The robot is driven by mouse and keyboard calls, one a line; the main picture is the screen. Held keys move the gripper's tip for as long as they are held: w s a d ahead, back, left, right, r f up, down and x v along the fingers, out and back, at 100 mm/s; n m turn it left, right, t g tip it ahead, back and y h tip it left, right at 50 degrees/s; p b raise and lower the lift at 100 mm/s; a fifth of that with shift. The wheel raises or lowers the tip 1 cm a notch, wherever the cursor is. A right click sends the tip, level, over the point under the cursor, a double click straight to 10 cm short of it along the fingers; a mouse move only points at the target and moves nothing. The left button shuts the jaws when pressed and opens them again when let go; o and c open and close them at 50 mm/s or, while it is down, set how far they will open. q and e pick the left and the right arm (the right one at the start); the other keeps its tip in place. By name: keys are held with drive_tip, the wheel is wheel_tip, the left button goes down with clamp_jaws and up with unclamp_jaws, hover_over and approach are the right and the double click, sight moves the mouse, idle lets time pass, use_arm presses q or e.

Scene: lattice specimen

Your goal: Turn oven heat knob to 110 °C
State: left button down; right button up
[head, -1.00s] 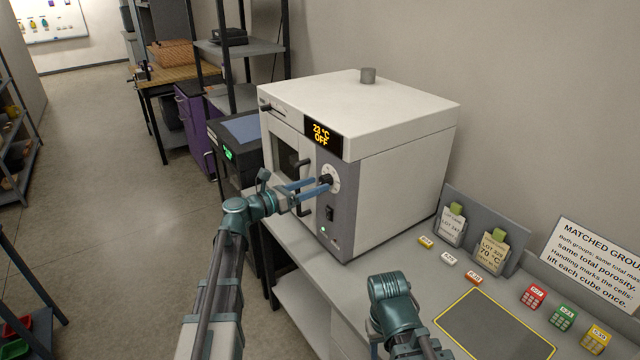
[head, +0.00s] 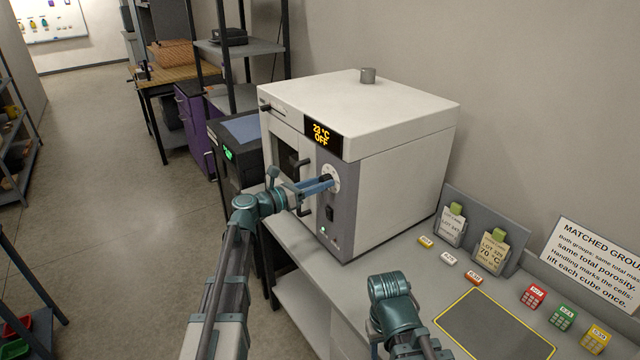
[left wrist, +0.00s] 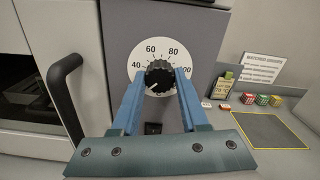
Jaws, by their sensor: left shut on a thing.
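The white oven (head: 400,150) stands on the bench, its display (head: 322,134) reading 23 °C OFF. Its dark, ridged heat knob (left wrist: 159,78) sits on a white dial (left wrist: 161,50) with 40, 60, 80 and a partly covered 100 visible. A white mark on the knob seems to point to the lower left, below 40. My left gripper (head: 326,184) is shut on the knob, one blue finger on each side, as the left wrist view also shows. The lower dial is partly hidden by the gripper. My right arm shows at the bottom, but its gripper fingers are not seen.
The oven door handle (left wrist: 66,95) is close to the left of my left gripper. A dark switch (head: 329,213) is below the knob. Small labelled blocks, coloured cubes, a card holder (head: 515,262) and a yellow-edged dark mat (head: 495,325) lie to the right.

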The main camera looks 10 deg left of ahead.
use_arm(q)
drive_tip(key=shift+m, duration=0.3)
drive_tip(key=n, duration=2.4)
drive_tip(key=shift+s, duration=0.1)
idle(2.3)
idle(0.4)
drive_tip(key=shift+c, duration=2.1)
unclamp_jaws()
